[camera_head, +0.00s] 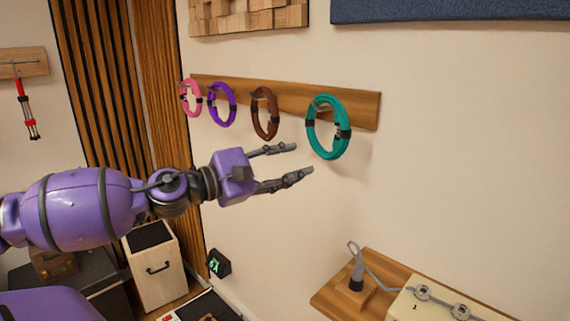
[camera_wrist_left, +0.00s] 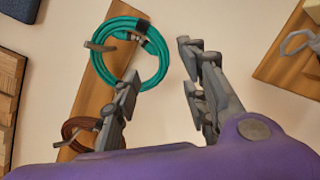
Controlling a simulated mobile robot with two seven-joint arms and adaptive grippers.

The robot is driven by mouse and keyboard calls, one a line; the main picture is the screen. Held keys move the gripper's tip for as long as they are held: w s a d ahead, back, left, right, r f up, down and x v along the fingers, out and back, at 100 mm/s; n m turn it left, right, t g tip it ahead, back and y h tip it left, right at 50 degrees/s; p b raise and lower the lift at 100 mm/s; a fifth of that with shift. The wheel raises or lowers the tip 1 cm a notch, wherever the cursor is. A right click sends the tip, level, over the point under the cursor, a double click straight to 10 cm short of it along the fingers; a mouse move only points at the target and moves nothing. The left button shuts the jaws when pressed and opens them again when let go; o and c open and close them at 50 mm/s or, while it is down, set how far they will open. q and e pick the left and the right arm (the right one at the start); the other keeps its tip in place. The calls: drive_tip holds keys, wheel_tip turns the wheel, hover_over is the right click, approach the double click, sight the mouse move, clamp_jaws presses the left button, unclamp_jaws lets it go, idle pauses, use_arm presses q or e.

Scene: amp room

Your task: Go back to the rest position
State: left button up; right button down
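My left gripper (camera_head: 304,159) reaches in from the left in the head view, its two fingers apart with nothing between them. It is in front of the wall, just left of and below the teal cable coil (camera_head: 328,127). The coil hangs on a peg of the wooden wall rack (camera_head: 365,108). In the left wrist view the open fingers (camera_wrist_left: 158,65) show, with the teal coil (camera_wrist_left: 101,62) beside and partly behind the left finger. My right gripper is in neither view.
Brown (camera_head: 265,113), purple (camera_head: 222,104) and pink (camera_head: 190,97) coils hang on the same rack, to the left. A wooden shelf (camera_head: 330,294) with a cream box (camera_head: 425,306) juts out at lower right. A wooden cabinet (camera_head: 157,275) stands below. The wall at right is clear.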

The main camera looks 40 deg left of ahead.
use_arm(q)
drive_tip(key=shift+s+a, duration=0.2)
drive_tip(key=shift+s, duration=0.2)
